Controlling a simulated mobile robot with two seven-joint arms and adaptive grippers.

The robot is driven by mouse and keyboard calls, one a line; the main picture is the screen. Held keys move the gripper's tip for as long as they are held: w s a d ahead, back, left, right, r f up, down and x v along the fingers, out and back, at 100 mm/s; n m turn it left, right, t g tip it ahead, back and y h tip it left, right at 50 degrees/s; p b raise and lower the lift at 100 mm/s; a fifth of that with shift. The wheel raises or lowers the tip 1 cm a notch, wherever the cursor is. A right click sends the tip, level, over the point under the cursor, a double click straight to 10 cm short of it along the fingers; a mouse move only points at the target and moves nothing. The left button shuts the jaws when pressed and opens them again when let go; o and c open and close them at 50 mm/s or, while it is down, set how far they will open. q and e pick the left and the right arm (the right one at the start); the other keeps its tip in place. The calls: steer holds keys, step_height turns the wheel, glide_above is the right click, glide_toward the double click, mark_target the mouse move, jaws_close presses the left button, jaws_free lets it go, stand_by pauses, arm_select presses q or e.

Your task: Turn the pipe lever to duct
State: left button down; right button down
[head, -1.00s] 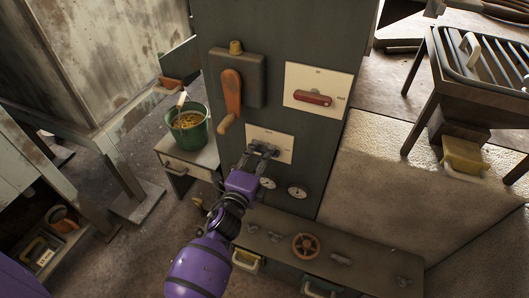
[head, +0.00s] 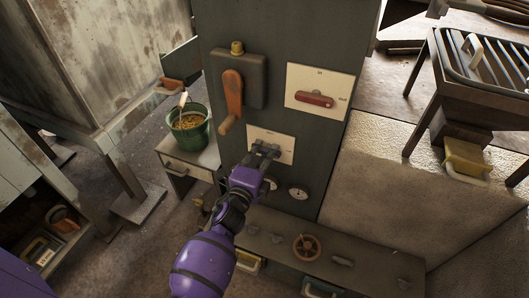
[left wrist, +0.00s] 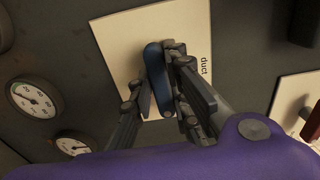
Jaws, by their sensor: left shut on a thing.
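The pipe lever (left wrist: 153,62) is a blue bar on a white plate, seen in the left wrist view. The plate (left wrist: 118,45) carries the word "duct" beside the lever, on the right in that view. My left gripper (left wrist: 158,82) has its dark fingers on both sides of the lever and is shut on it. In the head view the plate (head: 287,152) is low on the grey cabinet, and my left gripper (head: 265,150) covers the lever there. My right gripper is not in view.
The cabinet also bears an orange crank handle (head: 232,92), a red lever on another white plate (head: 316,99) and round gauges (head: 298,194). Below is a bench with an orange handwheel (head: 306,247). A green bucket (head: 190,132) stands to the left.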

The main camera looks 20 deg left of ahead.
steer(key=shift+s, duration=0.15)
arm_select(q)
steer(key=shift+r+n+p, duration=0.1)
steer(key=shift+n+p, duration=0.3)
steer(key=shift+n, duration=0.8)
steer(key=shift+n+p, duration=0.3)
steer(key=shift+n, duration=0.6)
steer(key=n+p, duration=0.1)
steer(key=n, duration=0.4)
steer(key=shift+p, duration=0.4)
steer(key=n+p, duration=0.1)
steer(key=n, duration=0.3)
steer(key=shift+d+n, duration=0.15)
steer(key=shift+n, duration=0.25)
steer(key=shift+n+p, duration=0.45)
steer(key=shift+n, duration=1.25)
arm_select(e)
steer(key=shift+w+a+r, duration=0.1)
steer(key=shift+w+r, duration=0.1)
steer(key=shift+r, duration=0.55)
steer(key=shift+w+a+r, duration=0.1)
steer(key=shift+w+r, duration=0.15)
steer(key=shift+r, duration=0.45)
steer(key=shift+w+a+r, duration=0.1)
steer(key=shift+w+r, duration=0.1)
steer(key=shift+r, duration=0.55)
arm_select(q)
steer(key=shift+f, duration=0.2)
